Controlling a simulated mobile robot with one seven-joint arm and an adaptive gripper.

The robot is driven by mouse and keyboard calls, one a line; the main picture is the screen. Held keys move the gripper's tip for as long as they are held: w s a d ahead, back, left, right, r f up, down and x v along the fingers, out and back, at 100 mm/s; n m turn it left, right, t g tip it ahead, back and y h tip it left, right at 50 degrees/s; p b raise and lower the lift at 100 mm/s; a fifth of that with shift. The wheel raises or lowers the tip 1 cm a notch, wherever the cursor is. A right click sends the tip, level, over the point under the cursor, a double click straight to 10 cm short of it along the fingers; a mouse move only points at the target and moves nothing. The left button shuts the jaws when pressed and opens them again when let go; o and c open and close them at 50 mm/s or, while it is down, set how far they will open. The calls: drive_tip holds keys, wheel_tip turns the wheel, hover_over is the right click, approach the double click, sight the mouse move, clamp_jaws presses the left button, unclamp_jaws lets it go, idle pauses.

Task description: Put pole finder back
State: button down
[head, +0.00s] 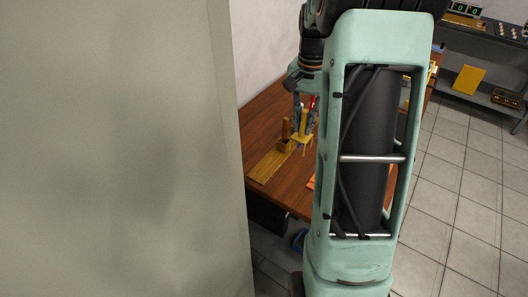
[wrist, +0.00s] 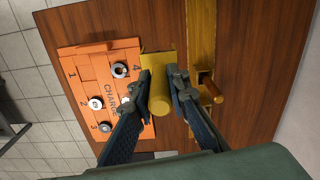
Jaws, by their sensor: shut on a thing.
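My gripper (wrist: 158,84) is shut on a yellow tool with a rounded shaft and a wider flat end, which looks like the pole finder (wrist: 157,62). In the wrist view the tool is between the two dark fingers, over the wooden table. In the head view my gripper (head: 304,112) and the yellow pole finder (head: 303,122) show small, left of my arm. A long yellow strip with a holder (wrist: 201,45) lies just right of the tool in the wrist view. I cannot tell whether the tool touches anything below.
An orange board (wrist: 88,65) marked CHARGE and numbered holds several round metal pieces, close left of the tool. A brown peg (wrist: 211,90) stands in the strip's holder. A pale wall or panel (head: 120,150) blocks the head view's left.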

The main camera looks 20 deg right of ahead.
drive_tip(key=w+a+f+p, duration=0.1)
drive_tip(key=w+a+f, duration=0.5)
drive_tip(key=f, duration=0.5)
drive_tip(key=a, duration=0.2)
drive_tip(key=shift+w+a+f, duration=0.15)
drive_tip(key=shift+a+f, duration=0.15)
drive_tip(key=shift+a, duration=0.05)
drive_tip(key=shift+f, duration=0.2)
drive_tip(key=c, duration=1.8)
unclamp_jaws()
drive_tip(key=shift+c, duration=0.2)
wheel_tip(320, 180, up, 12)
drive_tip(key=shift+r, duration=0.2)
